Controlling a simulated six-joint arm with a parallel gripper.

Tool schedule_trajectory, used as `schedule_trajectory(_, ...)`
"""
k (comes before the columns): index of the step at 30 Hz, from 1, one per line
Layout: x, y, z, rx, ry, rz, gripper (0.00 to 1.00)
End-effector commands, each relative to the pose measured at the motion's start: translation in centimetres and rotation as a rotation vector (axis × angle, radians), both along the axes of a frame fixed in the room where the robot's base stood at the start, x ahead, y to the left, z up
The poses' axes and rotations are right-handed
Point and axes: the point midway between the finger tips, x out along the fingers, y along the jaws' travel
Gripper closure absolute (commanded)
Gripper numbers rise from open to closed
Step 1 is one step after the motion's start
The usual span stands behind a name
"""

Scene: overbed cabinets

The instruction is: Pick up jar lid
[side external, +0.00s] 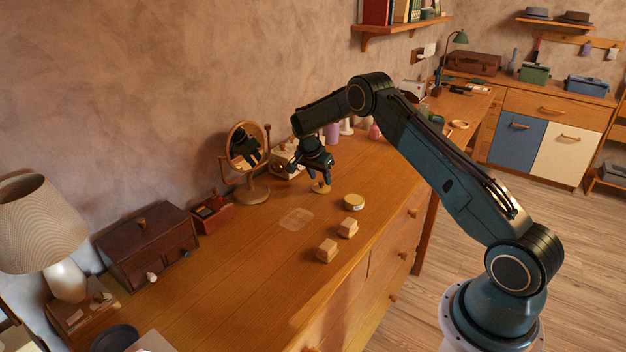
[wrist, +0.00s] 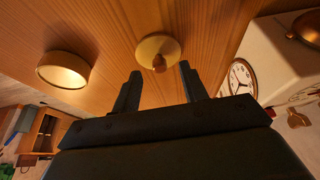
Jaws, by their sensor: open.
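The jar lid (side external: 321,188), a pale tan disc with a small brown knob, lies knob up on the wooden dresser top. It also shows in the wrist view (wrist: 150,43) at the top middle, ahead of the fingertips and roughly between their lines. My gripper (side external: 318,176) is open and points down just above the lid. In the wrist view my gripper (wrist: 157,78) has both dark fingers apart with nothing between them. The knob shows just ahead of the gap; I cannot tell the exact height left above it.
A mirror (side external: 247,155) stands to the left. A pale clock box (wrist: 262,70) is close beside my right finger. The dresser top (side external: 250,270) is mostly clear in front.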

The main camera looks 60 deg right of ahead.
Motion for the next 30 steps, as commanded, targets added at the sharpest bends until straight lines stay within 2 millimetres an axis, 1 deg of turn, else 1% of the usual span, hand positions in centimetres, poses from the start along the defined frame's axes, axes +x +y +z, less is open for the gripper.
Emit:
schedule_trajectory(1,0.0,-0.2,-0.6,0.001,0.002,-0.001,0.57)
schedule_trajectory(3,0.0,-0.4,-1.1,0.001,0.002,-0.001,0.57)
schedule_trajectory(6,0.0,-0.6,-1.6,0.000,0.001,0.000,0.57)
schedule_trajectory(21,0.0,-0.6,-1.6,0.000,0.000,0.000,0.57)
schedule_trajectory(23,0.0,-0.6,-1.6,0.000,0.000,0.000,0.67)
schedule_trajectory(24,0.0,-0.6,-1.6,0.000,0.000,0.001,0.74)
schedule_trajectory(28,0.0,-0.6,-1.6,0.000,0.000,0.001,1.00)
schedule_trajectory(30,0.0,-0.6,-1.6,0.000,0.000,0.000,1.00)
